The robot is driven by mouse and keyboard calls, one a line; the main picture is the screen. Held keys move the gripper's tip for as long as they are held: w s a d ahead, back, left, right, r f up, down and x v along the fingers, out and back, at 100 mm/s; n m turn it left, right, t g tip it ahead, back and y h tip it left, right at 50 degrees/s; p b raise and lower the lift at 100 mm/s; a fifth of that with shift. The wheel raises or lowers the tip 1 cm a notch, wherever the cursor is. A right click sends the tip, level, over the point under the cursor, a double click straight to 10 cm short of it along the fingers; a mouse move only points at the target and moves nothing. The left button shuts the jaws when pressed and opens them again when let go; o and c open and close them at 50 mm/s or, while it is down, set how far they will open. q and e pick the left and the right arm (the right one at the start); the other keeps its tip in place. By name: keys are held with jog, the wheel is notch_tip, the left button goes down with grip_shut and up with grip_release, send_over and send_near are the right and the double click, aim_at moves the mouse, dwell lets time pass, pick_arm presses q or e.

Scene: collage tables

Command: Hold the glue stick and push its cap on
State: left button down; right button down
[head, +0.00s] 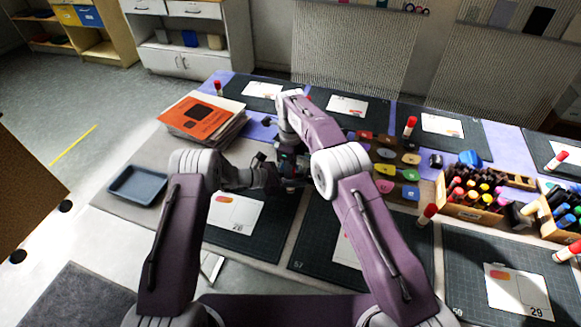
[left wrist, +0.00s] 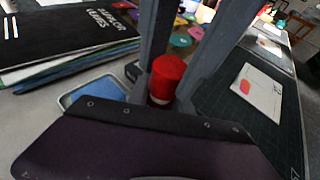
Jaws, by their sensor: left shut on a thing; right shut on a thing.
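In the left wrist view the two fingers of my left gripper (left wrist: 186,62) stand on either side of a red cylindrical piece, the glue stick's cap (left wrist: 168,72). A dark red part and a thin pale band show below it, so I cannot tell how the cap sits on the stick. In the head view my left gripper (head: 268,178) is close to my right gripper (head: 290,160) over the table, left of the middle. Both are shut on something. What my right gripper holds is hidden behind my arms and grippers.
An orange-topped stack (head: 200,118) and a blue-grey tray (head: 138,184) lie at the left. Other red-capped glue sticks, one (head: 427,213) near the front, stand by the dark mats (head: 312,250).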

jog(key=shift+d+f, duration=0.1)
jog(key=shift+f, duration=0.35)
